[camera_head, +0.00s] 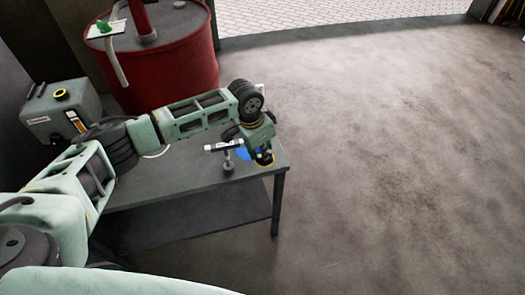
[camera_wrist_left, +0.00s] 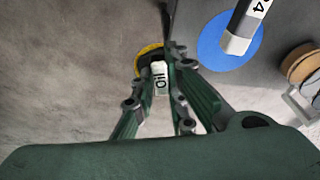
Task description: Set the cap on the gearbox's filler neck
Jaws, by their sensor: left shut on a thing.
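The yellow-rimmed cap (camera_head: 265,160) with a white "OIL" handle is between the fingers of my left gripper (camera_head: 262,151), over the right end of the table. In the left wrist view the cap's yellow rim (camera_wrist_left: 145,56) shows past the fingertips (camera_wrist_left: 160,90), which are shut on the handle. The gearbox (camera_head: 63,115) is a grey-green box at the left. Its filler neck (camera_head: 61,94) has a yellow ring round a dark opening on top. The gripper and cap are well to the right of it. My right gripper is not in view.
A grey table (camera_head: 185,181) stands under my left arm. A stand with a white-labelled bar (camera_head: 224,146) and a blue disc (camera_head: 243,154) are beside the gripper. A red drum (camera_head: 165,70) stands behind the arm. The floor (camera_head: 390,140) to the right is clear.

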